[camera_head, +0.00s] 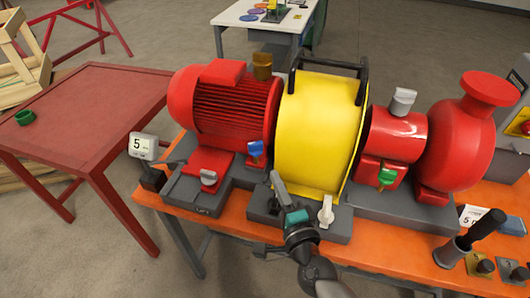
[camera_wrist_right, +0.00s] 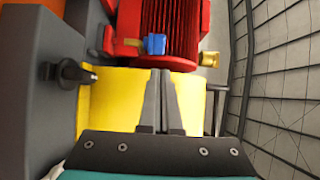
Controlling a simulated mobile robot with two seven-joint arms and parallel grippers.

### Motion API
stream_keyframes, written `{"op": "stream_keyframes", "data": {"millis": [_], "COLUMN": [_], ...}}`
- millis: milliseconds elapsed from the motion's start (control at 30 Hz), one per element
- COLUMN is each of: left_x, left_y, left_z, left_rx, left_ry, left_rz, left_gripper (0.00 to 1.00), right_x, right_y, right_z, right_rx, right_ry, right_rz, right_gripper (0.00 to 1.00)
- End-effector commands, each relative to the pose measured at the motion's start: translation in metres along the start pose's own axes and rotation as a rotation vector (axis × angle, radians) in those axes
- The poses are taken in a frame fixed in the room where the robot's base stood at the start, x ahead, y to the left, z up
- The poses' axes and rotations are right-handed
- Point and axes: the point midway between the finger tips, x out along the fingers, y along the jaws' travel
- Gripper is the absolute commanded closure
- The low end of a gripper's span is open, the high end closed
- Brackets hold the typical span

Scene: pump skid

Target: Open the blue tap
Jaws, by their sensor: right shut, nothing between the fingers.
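The blue tap (camera_head: 255,149) sits low on the front of the red finned motor (camera_head: 235,110), left of the yellow guard (camera_head: 318,130). It also shows in the right wrist view (camera_wrist_right: 155,44), just beyond my fingertips. My right gripper (camera_head: 276,178) reaches up from the bottom, its fingers in front of the guard's lower left side. In the right wrist view the fingers (camera_wrist_right: 160,75) are together and empty, apart from the tap. Whether the tap is open I cannot tell. My left gripper is not in view.
A white tap (camera_head: 325,212) is right of my gripper, a green tap (camera_head: 387,177) further right, and a grey-handled tap (camera_head: 208,177) to the left. A display (camera_head: 143,146) stands at the orange bench's left end. A red table (camera_head: 80,115) is left.

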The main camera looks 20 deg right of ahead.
Motion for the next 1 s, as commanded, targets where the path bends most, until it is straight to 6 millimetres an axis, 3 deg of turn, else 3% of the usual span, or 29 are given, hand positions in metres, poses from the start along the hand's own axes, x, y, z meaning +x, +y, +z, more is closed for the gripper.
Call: {"op": "stream_keyframes", "data": {"millis": [300,500,700,1000], "left_x": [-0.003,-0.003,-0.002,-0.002], "left_y": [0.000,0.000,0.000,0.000], "left_z": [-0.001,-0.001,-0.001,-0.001], "left_rx": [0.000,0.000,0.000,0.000], "left_ry": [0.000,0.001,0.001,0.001], "left_rz": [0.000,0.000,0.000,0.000], "left_gripper": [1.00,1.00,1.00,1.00], "right_x": [0.053,0.078,0.090,0.092], "right_y": [-0.001,0.000,0.000,0.000], "right_z": [0.000,0.000,0.000,0.000], "right_rx": [0.000,0.001,0.000,0.000], "right_ry": [0.001,0.000,-0.001,0.000], "right_rz": [-0.002,-0.001,0.000,0.001], "right_gripper": [1.00,1.00,1.00,1.00]}}
